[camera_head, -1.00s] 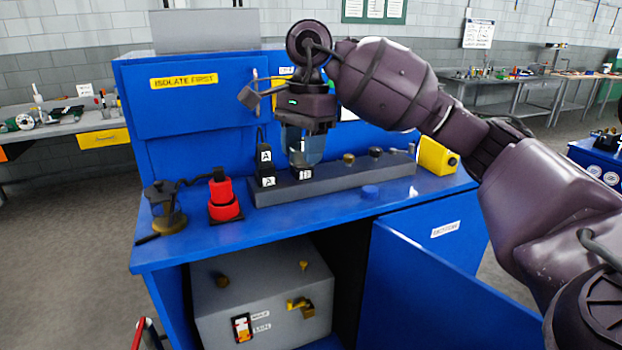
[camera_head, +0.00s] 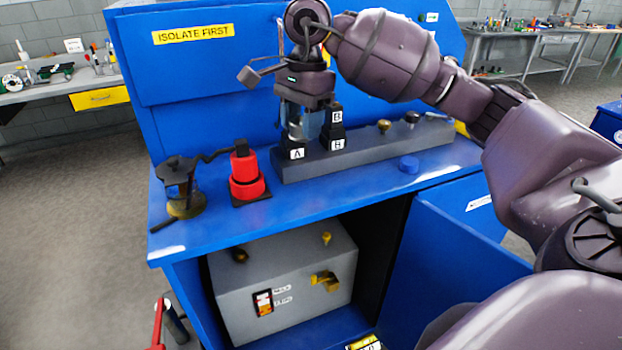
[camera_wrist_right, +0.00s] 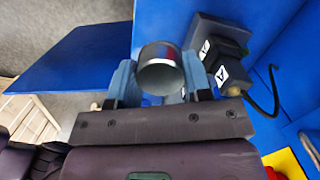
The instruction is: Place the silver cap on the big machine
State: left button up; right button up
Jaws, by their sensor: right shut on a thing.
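My right gripper (camera_head: 303,124) hangs fingers-down above the grey rail (camera_head: 365,150) on the blue bench. In the right wrist view the gripper (camera_wrist_right: 160,80) is shut on a silver cap (camera_wrist_right: 160,68), a short shiny cylinder between its bluish fingers. In the head view I cannot make the cap out clearly. The gripper covers part of the black block marked A (camera_head: 297,155). No label names the big machine; a large grey box (camera_head: 285,265) sits in the open cabinet below. My left gripper is not in view.
A red device (camera_head: 247,178) and a dark lever tool (camera_head: 180,185) stand left on the bench top (camera_head: 285,207). Brass and dark knobs (camera_head: 384,126) stand on the rail's right part. The blue cabinet door (camera_head: 455,250) hangs open.

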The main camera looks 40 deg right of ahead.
aim_at(302, 199)
notch_tip(302, 199, down, 14)
jog(key=shift+f+p, duration=0.15)
jog(key=shift+p, duration=0.15)
jog(key=shift+f, duration=0.1)
jog(key=shift+f, duration=0.2)
jog(key=o, duration=0.9)
jog(key=shift+r, duration=0.1)
jog(key=shift+w+r, duration=0.1)
jog(key=shift+r, duration=0.1)
notch_tip(302, 199, up, 12)
jog(key=d+b, duration=0.1)
jog(key=shift+d, duration=0.2)
jog(key=shift+f, duration=0.2)
